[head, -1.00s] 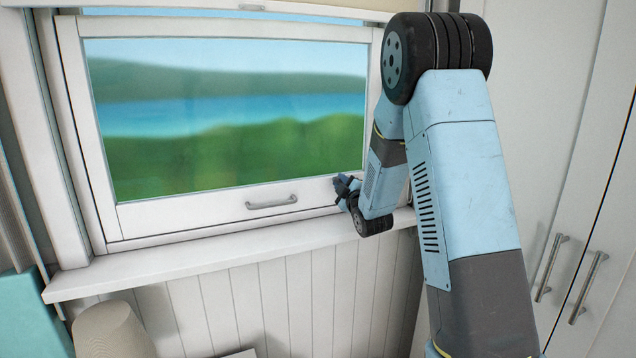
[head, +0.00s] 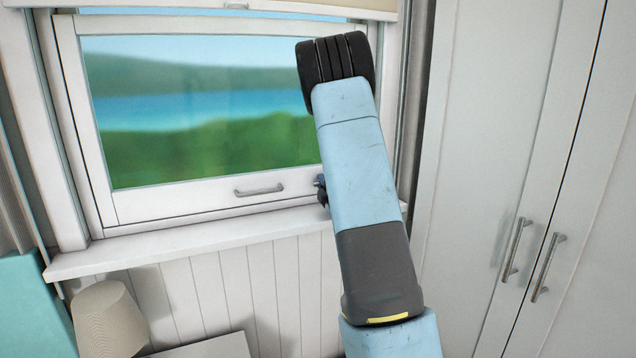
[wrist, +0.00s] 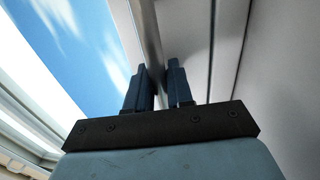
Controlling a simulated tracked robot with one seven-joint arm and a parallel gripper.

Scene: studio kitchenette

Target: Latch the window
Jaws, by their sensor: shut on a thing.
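The white-framed window (head: 150,207) fills the upper left of the head view, with its pane and a grey bar handle (head: 260,190) on the bottom rail. My gripper (head: 322,190) is at the lower right of the bottom rail, right of the bar handle, mostly hidden behind my arm. In the wrist view my gripper (wrist: 158,70) points upward along the frame, its two dark fingers close together. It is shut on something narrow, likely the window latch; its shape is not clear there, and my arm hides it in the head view.
The white sill (head: 160,250) runs below the window. A beige lampshade (head: 105,318) and a teal object (head: 30,305) stand at lower left. A tall white cupboard (head: 480,150) with bar handles is close on the right. A blind (head: 240,8) hangs above.

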